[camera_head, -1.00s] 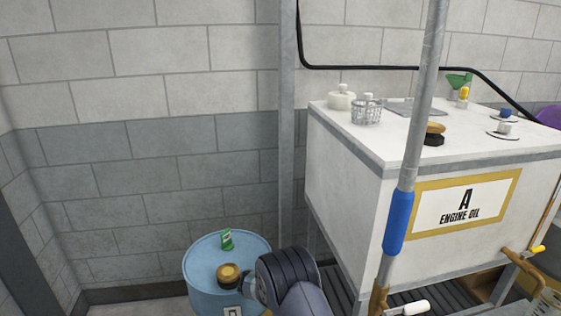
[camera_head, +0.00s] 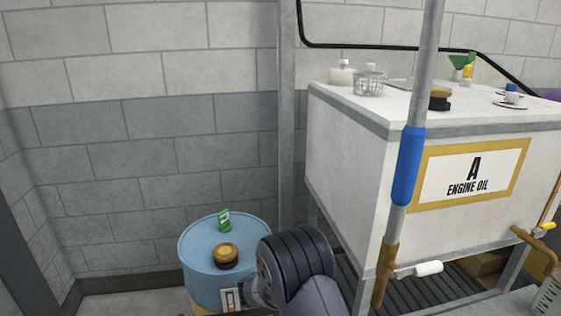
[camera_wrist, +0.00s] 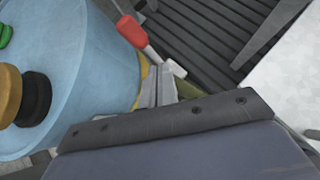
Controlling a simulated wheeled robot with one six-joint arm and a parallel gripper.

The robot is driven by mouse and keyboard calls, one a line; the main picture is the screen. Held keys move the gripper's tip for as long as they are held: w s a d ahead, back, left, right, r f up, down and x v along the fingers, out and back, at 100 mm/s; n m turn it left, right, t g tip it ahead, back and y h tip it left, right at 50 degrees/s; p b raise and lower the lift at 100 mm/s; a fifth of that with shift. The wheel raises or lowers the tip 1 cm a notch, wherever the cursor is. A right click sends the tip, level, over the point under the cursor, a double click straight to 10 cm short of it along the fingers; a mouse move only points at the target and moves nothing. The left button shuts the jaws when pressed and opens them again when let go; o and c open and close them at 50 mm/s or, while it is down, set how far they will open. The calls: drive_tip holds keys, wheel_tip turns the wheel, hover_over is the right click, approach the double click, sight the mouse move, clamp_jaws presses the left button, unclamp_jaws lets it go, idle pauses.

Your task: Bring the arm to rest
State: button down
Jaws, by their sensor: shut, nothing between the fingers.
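My gripper (camera_wrist: 158,87) shows in the wrist view as two narrow pale grey fingers, close together with nothing between them. They point past the side of the blue drum (camera_wrist: 95,60). My dark wrist housing covers the lower part of that view. In the head view my arm (camera_head: 297,268) stands just right of the blue drum (camera_head: 193,268), between it and the oil tank. My fingers are hidden there. I cannot tell whether the arm touches the drum.
The white engine oil tank (camera_head: 345,165) is close on the right. A grey pipe with a blue sleeve (camera_head: 408,165) stands before it. A brown-and-black round item (camera_head: 226,256) and a green item (camera_head: 224,220) sit on the drum. A red handle (camera_wrist: 133,32) lies beyond my fingers.

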drive_tip(key=shift+s+d+f+m+t+b, duration=0.15)
drive_tip(key=shift+s+f+t+b, duration=0.4)
drive_tip(key=shift+b, duration=2.45)
drive_tip(key=shift+s+d+f+m+t+b, duration=0.25)
drive_tip(key=shift+s+t+b, duration=0.4)
drive_tip(key=shift+b, duration=2.35)
drive_tip(key=s+f+t+b, duration=0.1)
drive_tip(key=t+b, duration=0.1)
drive_tip(key=b, duration=0.7)
drive_tip(key=shift+s+f, duration=0.3)
drive_tip(key=shift+s, duration=0.05)
drive_tip(key=shift+b, duration=0.45)
drive_tip(key=shift+s+r+m+b, duration=0.15)
drive_tip(key=shift+m+b, duration=0.15)
drive_tip(key=shift+b, duration=0.15)
drive_tip(key=shift+d, duration=0.15)
